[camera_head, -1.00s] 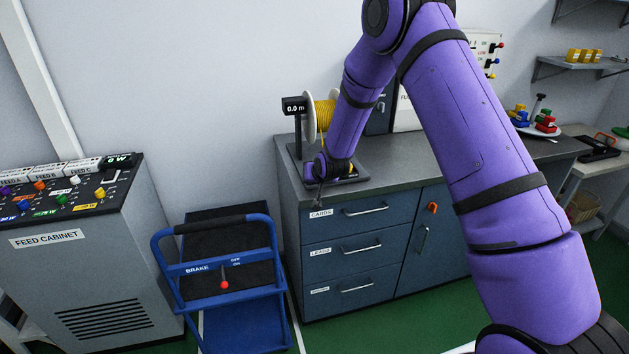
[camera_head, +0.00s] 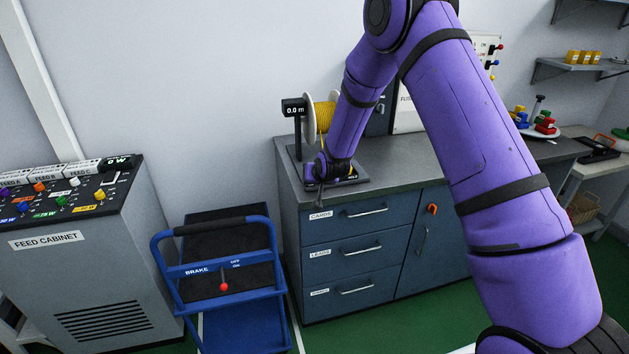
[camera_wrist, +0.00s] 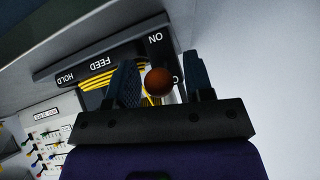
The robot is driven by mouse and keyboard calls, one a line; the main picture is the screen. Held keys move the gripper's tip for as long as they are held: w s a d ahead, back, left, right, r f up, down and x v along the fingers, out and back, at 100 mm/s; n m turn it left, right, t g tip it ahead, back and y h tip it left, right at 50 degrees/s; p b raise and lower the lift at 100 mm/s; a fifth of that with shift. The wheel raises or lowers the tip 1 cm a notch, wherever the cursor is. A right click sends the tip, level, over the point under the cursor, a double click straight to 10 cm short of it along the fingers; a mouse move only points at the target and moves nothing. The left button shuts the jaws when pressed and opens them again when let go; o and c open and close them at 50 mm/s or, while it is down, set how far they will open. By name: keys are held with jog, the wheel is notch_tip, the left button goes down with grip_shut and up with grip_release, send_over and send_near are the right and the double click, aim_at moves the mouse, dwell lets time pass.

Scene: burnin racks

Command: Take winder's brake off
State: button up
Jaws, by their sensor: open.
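The winder, a reel (camera_head: 309,117) of yellow cable with a black counter (camera_head: 294,106) reading 0.0 m, stands on the counter behind my forearm. In the wrist view its yellow cable (camera_wrist: 132,84) and a dark plate (camera_wrist: 100,62) lettered FEED and HOLD show, with a dark block (camera_wrist: 157,45) marked ON beside it. My gripper (camera_wrist: 162,78) is open, its fingers either side of a round orange-brown knob (camera_wrist: 158,82). I cannot tell if they touch it. In the head view my gripper (camera_head: 318,196) is low at the counter's front left, and the knob is hidden.
A blue cart (camera_head: 215,268) with a red-knobbed lever (camera_head: 224,287) lettered BRAKE stands left of the drawer cabinet (camera_head: 345,260). The feed cabinet (camera_head: 90,275) is farther left. A plate of coloured parts (camera_head: 540,130) sits on the counter's right.

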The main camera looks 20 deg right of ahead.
jog(key=v, duration=1)
jog(key=shift+r, duration=0.15)
jog(key=s+d+r+n+g, duration=0.1)
jog(key=s+d+r, duration=0.1)
jog(key=s+r, duration=0.75)
jog(key=s+d+r+g, duration=0.1)
jog(key=s+d+r, duration=0.1)
jog(key=s+r, duration=0.75)
jog(key=s+d+r+g, duration=0.1)
jog(key=s+r, duration=0.3)
jog(key=s, duration=0.7)
jog(key=s+d+r+h, duration=0.1)
jog(key=s+r, duration=0.3)
jog(key=s, duration=0.7)
jog(key=shift+s+n+g, duration=0.35)
jog(key=shift+n+g, duration=0.05)
